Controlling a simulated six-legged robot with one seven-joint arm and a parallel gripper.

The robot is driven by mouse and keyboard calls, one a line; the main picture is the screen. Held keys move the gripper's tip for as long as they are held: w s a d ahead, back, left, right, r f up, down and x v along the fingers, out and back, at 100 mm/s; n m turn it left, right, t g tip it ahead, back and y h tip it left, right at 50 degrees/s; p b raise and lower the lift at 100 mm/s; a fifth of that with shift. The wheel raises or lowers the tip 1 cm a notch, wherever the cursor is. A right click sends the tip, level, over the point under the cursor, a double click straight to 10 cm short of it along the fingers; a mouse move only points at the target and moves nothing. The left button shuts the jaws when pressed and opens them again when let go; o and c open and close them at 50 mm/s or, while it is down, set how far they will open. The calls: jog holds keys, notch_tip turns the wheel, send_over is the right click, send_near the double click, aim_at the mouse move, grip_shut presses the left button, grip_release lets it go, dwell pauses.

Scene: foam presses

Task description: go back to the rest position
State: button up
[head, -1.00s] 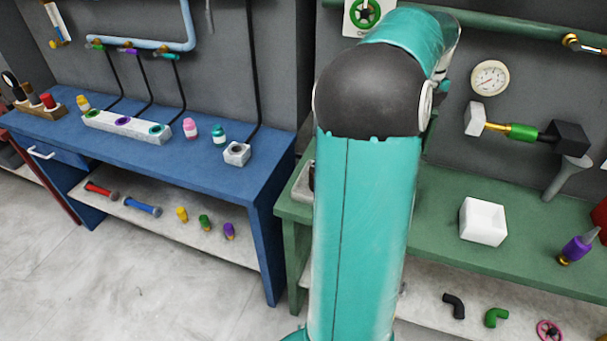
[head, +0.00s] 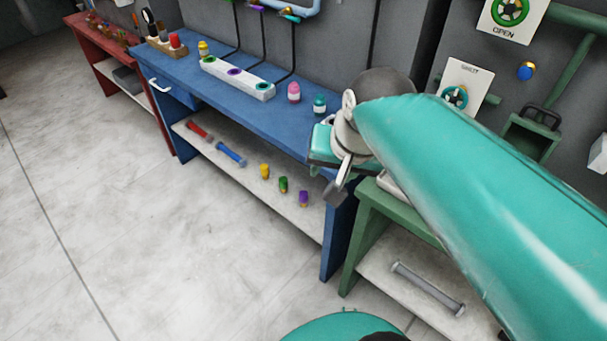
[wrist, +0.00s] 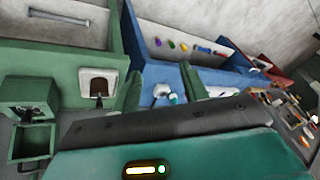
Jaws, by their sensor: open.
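My gripper (head: 337,188) is at the end of my teal arm, near the middle of the head view. It hangs in front of the gap between the blue bench (head: 225,108) and the green bench (head: 372,215). I see nothing held in it, though its fingers are small and partly covered by the wrist.
The blue bench carries a white block with coloured holes (head: 238,78), a pink bottle (head: 294,93) and a teal bottle (head: 319,104). A metal rod (head: 428,287) lies on the green bench's lower shelf. A red bench (head: 108,45) stands far left. The floor at left is clear.

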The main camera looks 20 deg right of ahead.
jog(key=s+a+n, duration=0.1)
jog(key=n, duration=0.1)
jog(key=s+a+f+n, duration=0.1)
jog(key=a, duration=0.1)
jog(key=s+a+n, duration=0.1)
jog(key=n, duration=0.1)
jog(key=shift+a+f+n+t, duration=0.3)
jog(key=shift+a+f+t, duration=0.1)
jog(key=shift+c, duration=0.8)
jog(key=shift+d, duration=0.15)
